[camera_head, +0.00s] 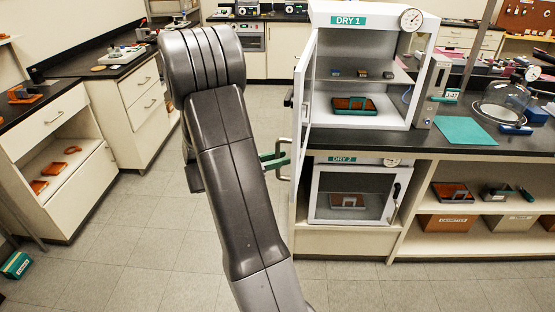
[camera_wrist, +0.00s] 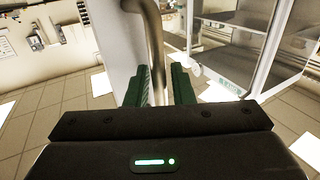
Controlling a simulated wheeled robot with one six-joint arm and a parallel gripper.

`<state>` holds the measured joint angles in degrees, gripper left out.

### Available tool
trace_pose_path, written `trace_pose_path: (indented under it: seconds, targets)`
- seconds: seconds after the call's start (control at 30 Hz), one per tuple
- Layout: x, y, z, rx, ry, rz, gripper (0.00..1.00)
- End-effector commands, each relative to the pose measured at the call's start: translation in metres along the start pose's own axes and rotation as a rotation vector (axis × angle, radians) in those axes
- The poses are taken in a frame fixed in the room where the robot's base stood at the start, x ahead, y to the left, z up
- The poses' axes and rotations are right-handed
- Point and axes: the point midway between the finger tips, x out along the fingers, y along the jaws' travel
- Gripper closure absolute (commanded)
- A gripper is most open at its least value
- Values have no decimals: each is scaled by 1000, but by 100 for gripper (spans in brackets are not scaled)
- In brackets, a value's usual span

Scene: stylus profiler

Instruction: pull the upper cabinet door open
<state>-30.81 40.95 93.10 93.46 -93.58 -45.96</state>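The upper cabinet (camera_head: 364,20), labelled DRY 1, stands on the dark bench. Its door (camera_head: 304,95) is swung out toward the camera and shows nearly edge-on at the cabinet's left. My gripper (camera_head: 275,160) has green fingers and is at the outer side of this door, by its handle. In the wrist view the curved metal handle (camera_wrist: 155,35) runs down between the two green fingers of my gripper (camera_wrist: 160,85), beside the pale door panel (camera_wrist: 115,60). The fingers stand apart around the bar. Whether they press on it cannot be told.
The lower cabinet (camera_head: 312,200), labelled DRY 2, is shut below. A glass bell jar (camera_head: 508,100) and a teal mat (camera_head: 464,131) are on the bench at right. Drawer units (camera_head: 130,92) stand at left. The tiled floor (camera_head: 150,250) between is clear.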

Motion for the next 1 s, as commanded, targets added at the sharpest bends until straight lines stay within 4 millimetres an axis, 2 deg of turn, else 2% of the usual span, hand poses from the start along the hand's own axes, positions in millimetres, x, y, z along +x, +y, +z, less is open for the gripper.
trace_pose_path:
  seconds: [0.33,0.47,1.0]
  targets:
    - [-1,0,0,0,0,1,70]
    - [-12,0,1,1,-1,-1,70]
    - [-119,-1,1,1,0,-2,70]
